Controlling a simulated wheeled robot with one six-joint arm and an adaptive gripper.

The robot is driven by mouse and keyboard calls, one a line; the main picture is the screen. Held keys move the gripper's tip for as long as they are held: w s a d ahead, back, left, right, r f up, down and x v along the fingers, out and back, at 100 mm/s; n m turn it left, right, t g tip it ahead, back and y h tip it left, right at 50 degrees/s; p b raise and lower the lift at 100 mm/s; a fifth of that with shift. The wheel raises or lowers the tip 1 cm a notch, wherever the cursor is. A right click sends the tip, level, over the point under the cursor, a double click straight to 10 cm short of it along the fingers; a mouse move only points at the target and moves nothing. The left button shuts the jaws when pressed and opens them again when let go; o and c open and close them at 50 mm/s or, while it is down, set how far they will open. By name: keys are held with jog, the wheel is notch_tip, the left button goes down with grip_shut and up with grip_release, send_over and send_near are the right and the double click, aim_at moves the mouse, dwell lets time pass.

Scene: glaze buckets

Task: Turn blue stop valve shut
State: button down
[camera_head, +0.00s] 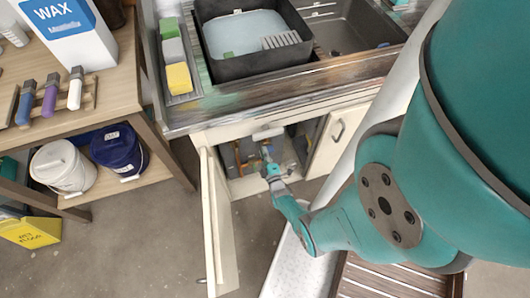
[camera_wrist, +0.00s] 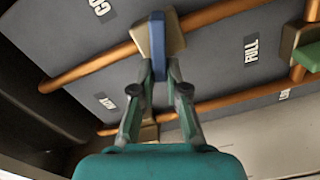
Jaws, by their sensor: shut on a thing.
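The blue stop valve has a blue lever handle (camera_wrist: 157,30) on a brass body (camera_wrist: 176,36), set on a copper pipe (camera_wrist: 85,72). The lever stands upright in the wrist view, steeply across the slanting pipe. My gripper (camera_wrist: 160,68) has its two fingers on either side of the lever, shut on its near part. In the head view my gripper (camera_head: 268,162) reaches into the cabinet under the sink; the valve is too small there to make out clearly.
A second copper pipe runs below. The open cabinet door (camera_head: 220,225) stands left of my arm; another cabinet door (camera_head: 340,135) is to the right.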

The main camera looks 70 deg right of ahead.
jog(key=shift+w+f+n, duration=0.1)
jog(key=shift+f+n, duration=0.15)
jog(key=shift+n, duration=0.8)
jog(key=shift+w+f+n, duration=0.1)
jog(key=shift+f+n, duration=0.1)
jog(key=shift+n, duration=0.85)
jog(key=shift+s+a, duration=0.1)
jog(key=c, duration=1.2)
grip_release()
jog(key=v, duration=1.2)
